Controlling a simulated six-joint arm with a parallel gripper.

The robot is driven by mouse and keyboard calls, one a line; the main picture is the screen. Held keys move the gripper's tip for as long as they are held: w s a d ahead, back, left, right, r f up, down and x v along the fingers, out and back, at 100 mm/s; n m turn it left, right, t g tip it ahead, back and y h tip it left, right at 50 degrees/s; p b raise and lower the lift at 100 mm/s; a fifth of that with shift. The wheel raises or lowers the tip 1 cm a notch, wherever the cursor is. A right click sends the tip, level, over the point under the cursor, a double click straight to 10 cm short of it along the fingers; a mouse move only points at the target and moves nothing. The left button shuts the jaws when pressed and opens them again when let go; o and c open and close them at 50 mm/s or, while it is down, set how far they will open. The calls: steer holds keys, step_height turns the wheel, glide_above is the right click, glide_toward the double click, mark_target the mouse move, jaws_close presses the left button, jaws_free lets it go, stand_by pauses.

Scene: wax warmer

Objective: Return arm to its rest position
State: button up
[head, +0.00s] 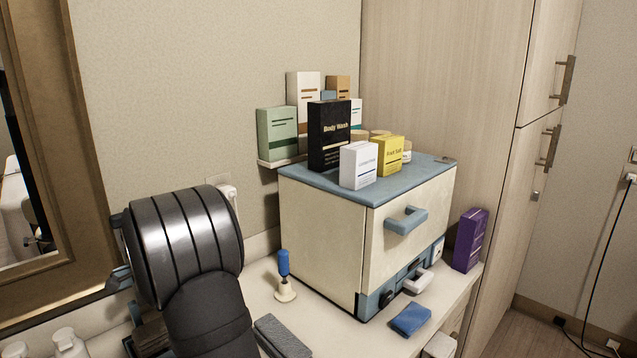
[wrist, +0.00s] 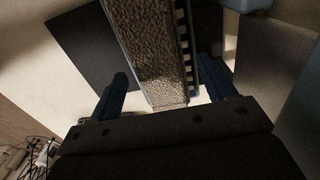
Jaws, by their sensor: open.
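My dark arm (head: 190,250) rises at the lower left of the head view. My gripper (wrist: 161,68) shows in the wrist view as two blue fingers, spread apart. A long grey, rough-textured bar (wrist: 158,70) with a striped dark-and-white edge shows between and beyond the fingers. I cannot tell how far it is from them, and no grip on it shows. In the head view the fingers are mostly hidden behind my arm. The cream wax warmer cabinet (head: 325,235) with a blue top and handle stands on the counter right of my arm.
Several boxes, among them a black body wash box (head: 329,145), stand on and behind the cabinet. A blue-handled tool (head: 284,265) stands upright in a holder beside my arm. A grey block (head: 281,337), blue pad (head: 411,319) and purple box (head: 470,241) are on the counter.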

steer(key=shift+f, duration=1.5)
step_height(320, 180, up, 12)
step_height(320, 180, down, 13)
steer(key=shift+r, duration=0.15)
step_height(320, 180, up, 5)
steer(key=shift+d+f, duration=0.15)
steer(key=w+d+r, duration=0.1)
steer(key=d+r, duration=0.6)
steer(key=d, duration=0.5)
steer(key=s+a+f+n, duration=0.3)
steer(key=s+a+n, duration=0.3)
steer(key=s+n, duration=0.3)
steer(key=s+a+f+n, duration=0.3)
steer(key=s+a+n, duration=0.4)
steer(key=s, duration=0.8)
steer(key=n, duration=0.3)
